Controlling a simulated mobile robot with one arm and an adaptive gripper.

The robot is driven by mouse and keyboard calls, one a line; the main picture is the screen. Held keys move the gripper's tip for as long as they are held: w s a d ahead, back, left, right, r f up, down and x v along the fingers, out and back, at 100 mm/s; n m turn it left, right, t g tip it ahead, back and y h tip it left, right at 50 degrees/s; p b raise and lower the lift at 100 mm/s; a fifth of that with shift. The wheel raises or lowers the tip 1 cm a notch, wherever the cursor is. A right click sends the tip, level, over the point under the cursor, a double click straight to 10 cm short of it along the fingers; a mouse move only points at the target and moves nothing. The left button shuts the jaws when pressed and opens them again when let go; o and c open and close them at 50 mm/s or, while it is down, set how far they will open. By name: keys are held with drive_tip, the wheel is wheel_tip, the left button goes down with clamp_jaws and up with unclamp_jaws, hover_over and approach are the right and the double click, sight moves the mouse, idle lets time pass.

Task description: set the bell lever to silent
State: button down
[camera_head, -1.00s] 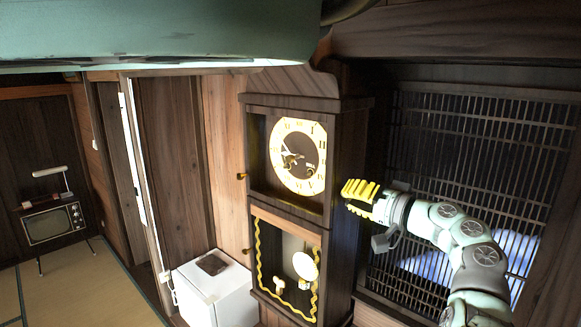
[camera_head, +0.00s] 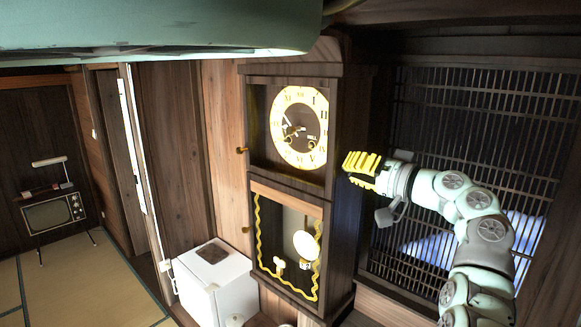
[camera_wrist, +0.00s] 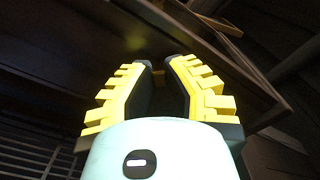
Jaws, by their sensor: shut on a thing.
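A tall dark wooden wall clock (camera_head: 345,120) hangs in the middle of the head view, with a cream and gold dial (camera_head: 300,127) and a pendulum window below. My gripper (camera_head: 346,166) is at the clock's right side, level with the dial's lower part, its yellow fingers pointing left at the side panel. In the wrist view the fingertips (camera_wrist: 160,66) are close together in front of the dark wood, shut on a small brownish piece (camera_wrist: 158,77) between them. It looks like the bell lever, but is mostly hidden and its setting cannot be read.
A wooden lattice window (camera_head: 470,130) is behind my arm on the right. A small white fridge (camera_head: 212,285) stands below left of the clock. An old television (camera_head: 52,213) is at the far left. The tatami floor (camera_head: 90,280) there is clear.

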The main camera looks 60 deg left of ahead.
drive_tip(key=c, duration=1)
unclamp_jaws()
drive_tip(key=v, duration=1.2)
